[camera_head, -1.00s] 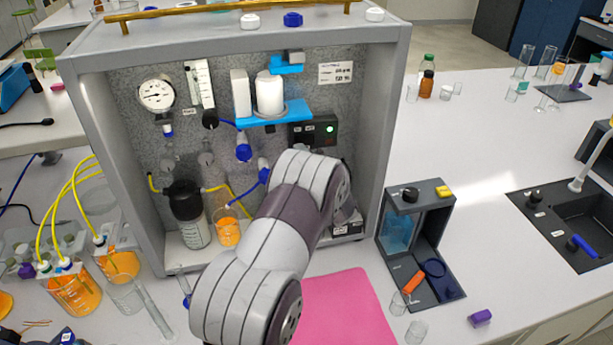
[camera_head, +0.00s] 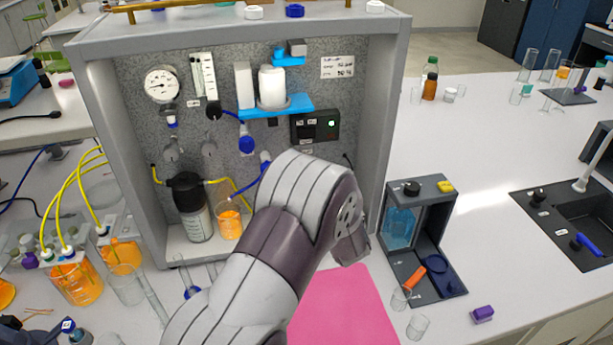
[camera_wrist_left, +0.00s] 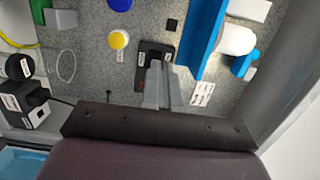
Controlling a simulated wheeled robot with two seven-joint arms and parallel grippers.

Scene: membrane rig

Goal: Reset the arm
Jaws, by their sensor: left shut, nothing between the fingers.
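My left arm (camera_head: 265,250) reaches up from the bottom edge in the head view, in front of the open grey cabinet (camera_head: 90,150). Its bulky links hide my left gripper's fingers there. In the left wrist view my left gripper (camera_wrist_left: 161,72) shows with its two grey fingers together and nothing between them. The fingertips point at the black control box (camera_wrist_left: 155,54) on the speckled back panel and overlap its lower edge in the picture. I cannot tell whether they touch it. The control box, with a green light, also shows in the head view (camera_head: 314,125). My right gripper is not in view.
A blue shelf (camera_wrist_left: 203,40) stands out close to the fingers. The cabinet's side wall (camera_head: 382,110) is right of my arm. A small dark stand (camera_head: 420,240), a pink mat (camera_head: 345,310) and glassware, including an orange-filled beaker (camera_head: 229,221), surround it. The bench farther right has free room.

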